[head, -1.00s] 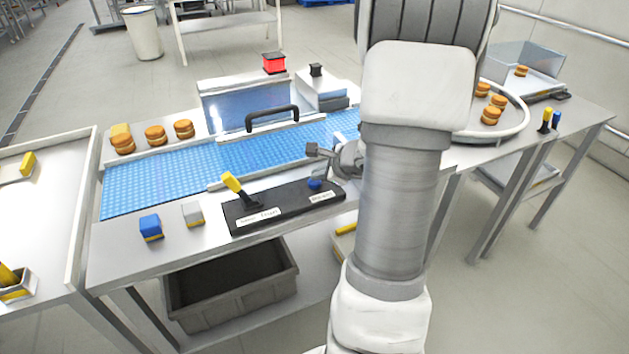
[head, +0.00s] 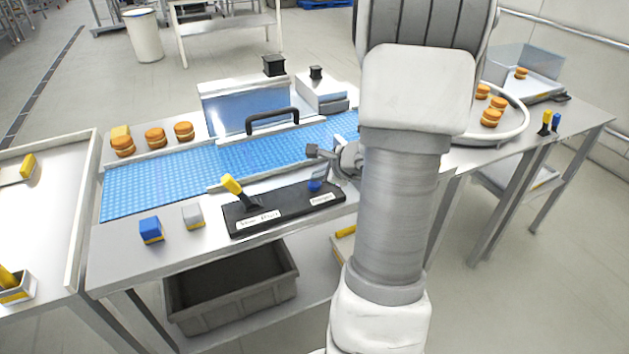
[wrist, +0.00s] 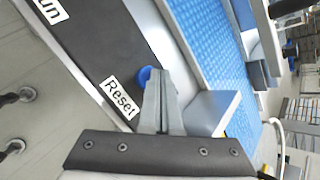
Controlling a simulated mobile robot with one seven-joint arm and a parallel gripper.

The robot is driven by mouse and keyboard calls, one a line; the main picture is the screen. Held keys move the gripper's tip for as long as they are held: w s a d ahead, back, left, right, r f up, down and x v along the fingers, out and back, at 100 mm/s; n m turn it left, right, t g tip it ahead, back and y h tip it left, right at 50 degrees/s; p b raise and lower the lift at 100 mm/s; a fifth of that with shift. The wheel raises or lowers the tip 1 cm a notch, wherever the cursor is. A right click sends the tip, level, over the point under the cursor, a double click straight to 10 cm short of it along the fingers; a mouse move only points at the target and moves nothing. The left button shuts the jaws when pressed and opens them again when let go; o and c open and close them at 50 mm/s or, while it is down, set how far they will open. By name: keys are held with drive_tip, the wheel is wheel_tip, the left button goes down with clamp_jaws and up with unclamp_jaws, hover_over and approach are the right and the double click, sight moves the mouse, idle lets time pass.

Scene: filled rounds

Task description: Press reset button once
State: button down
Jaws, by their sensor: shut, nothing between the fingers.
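The blue reset button (head: 315,186) sits at the right end of a black control panel (head: 283,209), beside a white label. In the wrist view the round blue button (wrist: 145,75) is next to the label "Reset" (wrist: 119,99). My gripper (wrist: 155,74) is shut and empty, and its fingertips overlap the button's right edge in that view. I cannot tell whether they touch it. In the head view my gripper (head: 320,175) is small and partly hidden by my arm, right at the button. A yellow-handled lever (head: 234,187) stands at the panel's left end.
A blue conveyor belt (head: 160,182) runs behind the panel, with a clear guard and black handle (head: 272,119) over it. A dark signal lamp (head: 273,65) stands behind. A blue block (head: 151,229) and a grey block (head: 192,216) lie left of the panel.

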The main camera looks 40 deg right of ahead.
sight(318, 185)
drive_tip(key=shift+r, duration=0.55)
drive_tip(key=shift+r+p, duration=2.15)
drive_tip(key=shift+r, duration=0.45)
drive_tip(key=shift+f, duration=0.1)
